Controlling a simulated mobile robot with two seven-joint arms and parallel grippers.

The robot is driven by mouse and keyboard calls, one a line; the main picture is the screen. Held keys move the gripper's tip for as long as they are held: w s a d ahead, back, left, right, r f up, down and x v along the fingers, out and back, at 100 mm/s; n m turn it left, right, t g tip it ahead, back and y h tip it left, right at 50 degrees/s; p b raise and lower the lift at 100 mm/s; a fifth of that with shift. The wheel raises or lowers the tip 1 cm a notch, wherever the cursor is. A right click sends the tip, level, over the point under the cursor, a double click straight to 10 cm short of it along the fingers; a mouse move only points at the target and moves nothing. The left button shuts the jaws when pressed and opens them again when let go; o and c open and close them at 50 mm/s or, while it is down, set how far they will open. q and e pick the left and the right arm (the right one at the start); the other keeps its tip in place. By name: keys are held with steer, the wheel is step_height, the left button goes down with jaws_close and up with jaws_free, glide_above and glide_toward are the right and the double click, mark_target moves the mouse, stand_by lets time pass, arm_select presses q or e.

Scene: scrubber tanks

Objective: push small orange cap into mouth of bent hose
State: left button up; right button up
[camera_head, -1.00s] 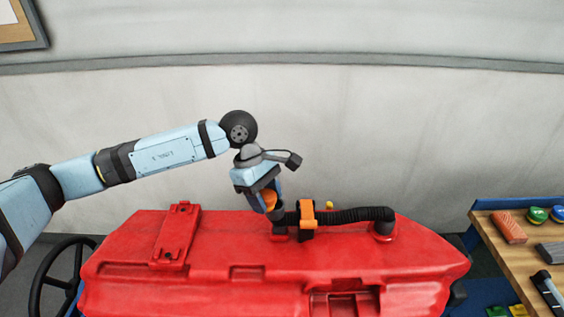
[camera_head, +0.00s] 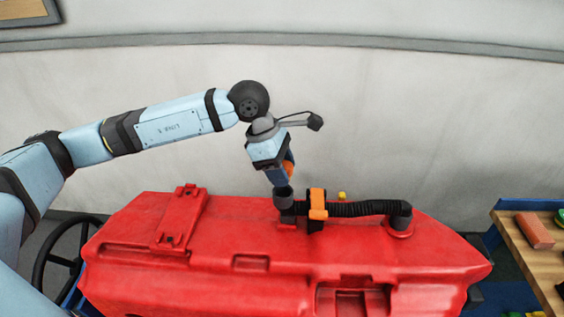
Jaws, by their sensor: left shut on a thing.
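The bent hose (camera_head: 360,209) is black and ribbed and lies along the top of the red tank. Its upturned mouth (camera_head: 284,193) is at its left end. My left gripper (camera_head: 281,180) points down just above this mouth and is shut on the small orange cap (camera_head: 290,167). The cap shows only as an orange patch at the right side of the fingers, which partly hide it. I cannot tell whether the fingertips touch the mouth's rim. My right gripper is not in view.
An orange clamp (camera_head: 317,204) holds the hose near its mouth. The red tank (camera_head: 220,264) has a raised red plate (camera_head: 182,221) at left. A small yellow knob (camera_head: 342,196) stands behind the hose. A wooden table (camera_head: 520,238) with an orange-red block (camera_head: 535,230) is at right.

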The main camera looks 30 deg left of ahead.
arm_select(q)
steer(key=shift+f, duration=0.4)
steer(key=shift+f, duration=0.1)
steer(key=shift+f+b, duration=0.15)
steer(key=shift+b, duration=0.2)
steer(key=shift+f+b, duration=0.4)
steer(key=shift+b, duration=0.05)
steer(key=shift+f, duration=0.15)
steer(key=shift+f+b, duration=0.6)
steer(key=shift+b, duration=0.25)
